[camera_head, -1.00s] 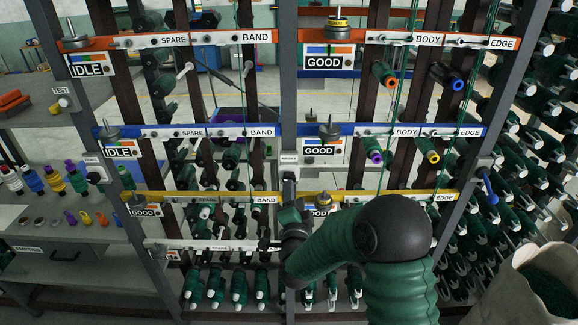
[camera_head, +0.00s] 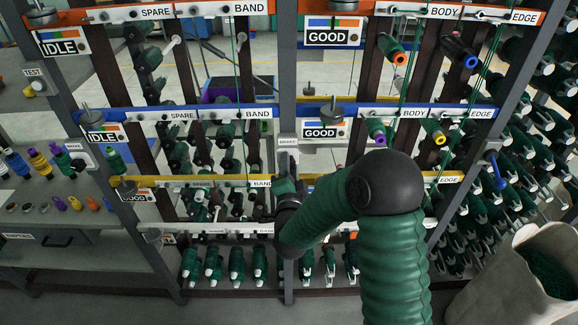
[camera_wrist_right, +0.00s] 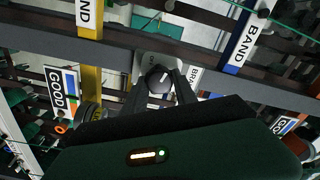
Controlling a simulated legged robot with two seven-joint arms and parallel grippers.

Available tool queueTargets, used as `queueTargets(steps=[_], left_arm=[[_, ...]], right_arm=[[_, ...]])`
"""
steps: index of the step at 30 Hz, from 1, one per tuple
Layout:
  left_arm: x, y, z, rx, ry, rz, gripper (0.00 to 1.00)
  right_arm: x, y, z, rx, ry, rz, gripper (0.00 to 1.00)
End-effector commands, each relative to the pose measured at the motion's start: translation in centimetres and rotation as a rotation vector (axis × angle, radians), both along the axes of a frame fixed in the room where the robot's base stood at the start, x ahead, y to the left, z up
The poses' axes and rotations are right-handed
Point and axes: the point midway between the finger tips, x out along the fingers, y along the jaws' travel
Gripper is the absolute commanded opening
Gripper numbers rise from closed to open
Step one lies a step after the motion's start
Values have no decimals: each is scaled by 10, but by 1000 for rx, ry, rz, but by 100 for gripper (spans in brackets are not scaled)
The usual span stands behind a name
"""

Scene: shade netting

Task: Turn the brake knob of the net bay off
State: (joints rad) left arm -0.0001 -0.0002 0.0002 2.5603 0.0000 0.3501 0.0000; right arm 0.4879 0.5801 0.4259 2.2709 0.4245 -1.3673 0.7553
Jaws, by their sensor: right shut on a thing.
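The brake knob (camera_wrist_right: 159,79) is a round black knob with a short white mark, on a pale plate on the rack's middle grey post, in the right wrist view. My right gripper (camera_wrist_right: 160,92) has one dark finger on each side of it and is shut on it. In the head view my right gripper (camera_head: 287,172) is at the post, just below a small white label (camera_head: 287,141); the knob is hidden there by the gripper. The white mark slants up to the right in the wrist view. My left gripper is not in view.
The net bay rack has orange, blue (camera_head: 260,113) and yellow (camera_head: 230,182) rails with labels and weights. Threads hang across the right side, near several bobbins. A side bench (camera_head: 60,215) with spools is at left, a pale sack (camera_head: 500,285) at lower right.

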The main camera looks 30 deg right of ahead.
Motion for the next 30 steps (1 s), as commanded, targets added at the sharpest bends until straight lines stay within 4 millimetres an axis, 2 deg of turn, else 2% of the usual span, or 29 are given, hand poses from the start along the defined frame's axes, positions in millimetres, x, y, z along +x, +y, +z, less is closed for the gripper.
queueTargets(steps=[1,4,5,17,30], left_arm=[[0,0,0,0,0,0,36],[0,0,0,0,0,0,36],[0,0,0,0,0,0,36],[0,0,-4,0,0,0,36],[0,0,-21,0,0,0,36]], right_arm=[[0,1,-3,3,7,4,14],[0,1,-4,5,8,6,1],[0,1,-4,6,8,6,0],[0,2,-7,-38,39,9,0],[-1,3,-10,-317,214,10,0]])
